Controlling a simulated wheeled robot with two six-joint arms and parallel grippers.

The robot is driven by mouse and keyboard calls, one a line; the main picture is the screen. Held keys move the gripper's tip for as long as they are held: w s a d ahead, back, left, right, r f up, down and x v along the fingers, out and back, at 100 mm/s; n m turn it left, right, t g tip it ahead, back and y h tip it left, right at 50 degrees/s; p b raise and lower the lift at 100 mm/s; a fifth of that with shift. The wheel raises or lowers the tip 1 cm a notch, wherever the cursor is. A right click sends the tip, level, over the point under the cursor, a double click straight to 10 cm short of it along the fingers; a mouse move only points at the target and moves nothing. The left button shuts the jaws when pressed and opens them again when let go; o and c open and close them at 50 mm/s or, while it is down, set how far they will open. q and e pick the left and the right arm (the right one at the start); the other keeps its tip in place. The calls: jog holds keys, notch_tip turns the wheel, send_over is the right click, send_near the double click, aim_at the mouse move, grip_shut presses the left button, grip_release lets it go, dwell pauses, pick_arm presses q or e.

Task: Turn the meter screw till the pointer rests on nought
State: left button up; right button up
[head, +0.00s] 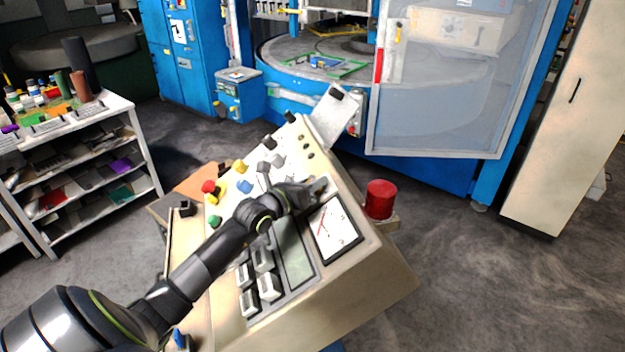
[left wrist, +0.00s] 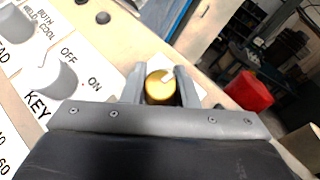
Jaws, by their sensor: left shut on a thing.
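The meter (head: 336,230) is a white dial in a dark frame on the sloping cream console. Its thin red pointer shows, but its scale is too small to read in the head view. My left gripper (head: 316,189) is at the panel just above the meter's upper edge. In the left wrist view a brass screw head (left wrist: 160,86) with a pale slot mark sits between the two fingers of my left gripper (left wrist: 160,90), which is shut on it. In the head view the gripper mostly hides the screw. My right gripper is not in view.
The console (head: 375,285) carries coloured buttons, a key switch (left wrist: 60,78) marked OFF and ON, and several rocker switches (head: 257,272). A red cylinder (head: 380,199) stands close to the console's right side. A blue machine (head: 290,97) stands behind; a shelf (head: 90,150) is at left.

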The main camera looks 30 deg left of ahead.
pick_arm(q)
jog(key=shift+n+y, duration=0.4)
jog(key=shift+n, duration=0.1)
dwell(0.3)
jog(key=o, duration=1)
jog(key=shift+a, duration=0.1)
